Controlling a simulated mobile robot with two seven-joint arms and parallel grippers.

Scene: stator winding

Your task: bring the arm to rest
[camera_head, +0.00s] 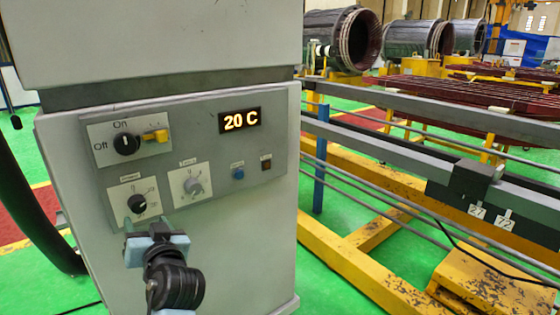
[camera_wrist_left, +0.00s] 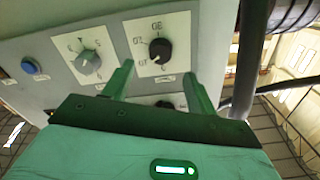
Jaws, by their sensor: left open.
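My left gripper (camera_head: 148,226) is at the bottom of the head view, in front of the lower left of the grey control panel (camera_head: 215,150). In the left wrist view my left gripper (camera_wrist_left: 158,72) is open, with nothing held between its two green fingers. The lower black knob (camera_head: 137,204) is just above the gripper in the head view. In the wrist view, that black knob (camera_wrist_left: 160,50) shows beyond and between the fingertips; contact cannot be told. My right gripper is in neither view.
The panel carries an On/Off switch (camera_head: 126,145), a grey knob (camera_head: 193,187), a blue button (camera_head: 238,173) and a display (camera_head: 240,121) reading 20 C. A thick black hose (camera_head: 35,215) runs at left. Yellow and grey rails (camera_head: 350,262) stand right.

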